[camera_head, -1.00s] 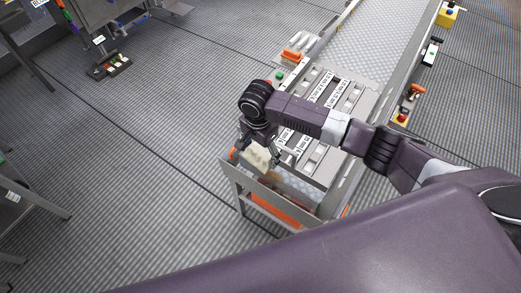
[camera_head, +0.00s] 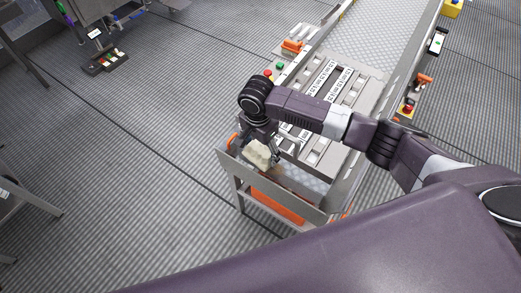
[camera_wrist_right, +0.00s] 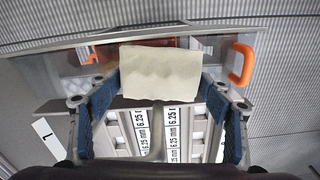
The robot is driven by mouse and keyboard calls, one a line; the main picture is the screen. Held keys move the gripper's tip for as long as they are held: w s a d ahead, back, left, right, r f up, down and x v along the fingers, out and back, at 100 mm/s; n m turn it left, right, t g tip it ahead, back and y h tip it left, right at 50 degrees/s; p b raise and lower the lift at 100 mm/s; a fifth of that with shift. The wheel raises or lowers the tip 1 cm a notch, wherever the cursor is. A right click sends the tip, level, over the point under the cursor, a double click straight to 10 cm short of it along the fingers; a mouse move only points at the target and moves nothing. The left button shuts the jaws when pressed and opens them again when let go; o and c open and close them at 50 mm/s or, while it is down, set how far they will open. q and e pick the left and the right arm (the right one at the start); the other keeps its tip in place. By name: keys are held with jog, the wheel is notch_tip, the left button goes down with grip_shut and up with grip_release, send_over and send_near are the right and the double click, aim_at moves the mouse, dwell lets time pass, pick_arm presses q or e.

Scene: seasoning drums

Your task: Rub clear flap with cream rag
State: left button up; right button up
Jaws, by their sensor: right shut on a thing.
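The cream rag (camera_head: 258,153) is held between the fingers of my right gripper (camera_head: 268,146), at the near end of the conveyor. In the right wrist view the rag (camera_wrist_right: 160,74) spans the two blue-padded fingers of the gripper (camera_wrist_right: 160,98) as a pale, lightly creased block. A see-through panel, apparently the clear flap (camera_wrist_right: 72,68), shows behind the rag beside a grey metal edge. The rag hides its middle, and I cannot tell whether they touch. My left gripper is not in view.
An orange handle (camera_wrist_right: 242,64) stands right of the rag in the wrist view. Slotted grey plates with "6.25 mm" labels (camera_wrist_right: 172,130) lie below the gripper. An orange bin (camera_head: 277,205) sits under the conveyor end. Open floor (camera_head: 120,190) lies to the left.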

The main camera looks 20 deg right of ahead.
jog(key=shift+f, duration=0.95)
dwell(0.6)
jog(key=shift+d, duration=0.1)
